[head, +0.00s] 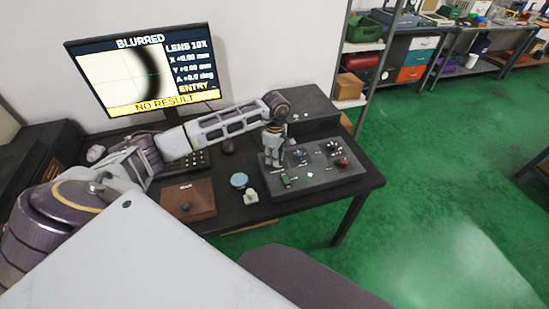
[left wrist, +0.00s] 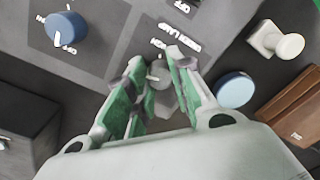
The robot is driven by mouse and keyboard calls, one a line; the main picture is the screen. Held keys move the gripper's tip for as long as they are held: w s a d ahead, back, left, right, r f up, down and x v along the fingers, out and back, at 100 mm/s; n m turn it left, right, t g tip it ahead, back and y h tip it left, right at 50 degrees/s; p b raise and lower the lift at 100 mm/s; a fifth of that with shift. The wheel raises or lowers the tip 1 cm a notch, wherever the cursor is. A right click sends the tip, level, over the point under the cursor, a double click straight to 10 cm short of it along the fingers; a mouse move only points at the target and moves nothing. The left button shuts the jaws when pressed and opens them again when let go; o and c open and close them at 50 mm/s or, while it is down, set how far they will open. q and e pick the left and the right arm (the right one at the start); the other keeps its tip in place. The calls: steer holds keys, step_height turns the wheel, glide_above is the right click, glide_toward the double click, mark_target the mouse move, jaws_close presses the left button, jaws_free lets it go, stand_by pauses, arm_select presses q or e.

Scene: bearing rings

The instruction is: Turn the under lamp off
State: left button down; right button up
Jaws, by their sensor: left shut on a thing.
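My left gripper (head: 272,164) points down over the left part of the dark control panel (head: 325,176). In the left wrist view its fingers (left wrist: 157,78) are closed around a small grey knob (left wrist: 159,72), which has a pale pointer mark. Upside-down white lettering (left wrist: 180,42) beside the knob seems to read "UNDER LAMP", with "OFF" farther out. In the head view the gripper hides this knob. My right gripper is in neither view.
The panel also carries a blue knob (left wrist: 66,30) and a red knob (head: 342,162). A blue disc (head: 239,180), a white piece (head: 251,196) and a brown box (head: 188,200) stand left of it. The monitor (head: 145,75) shows "BLURRED" and "NO RESULT".

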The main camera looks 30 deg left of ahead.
arm_select(q)
steer(key=n, duration=0.4)
steer(key=shift+n, duration=1.4)
steer(key=n, duration=0.3)
steer(key=shift+n, duration=0.4)
steer(key=n, duration=0.3)
steer(key=shift+n+p, duration=0.35)
steer(key=shift+n, duration=0.35)
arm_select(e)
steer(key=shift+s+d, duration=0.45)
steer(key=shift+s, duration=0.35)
arm_select(q)
steer(key=shift+n, duration=0.3)
steer(key=c, duration=1.2)
jaws_free()
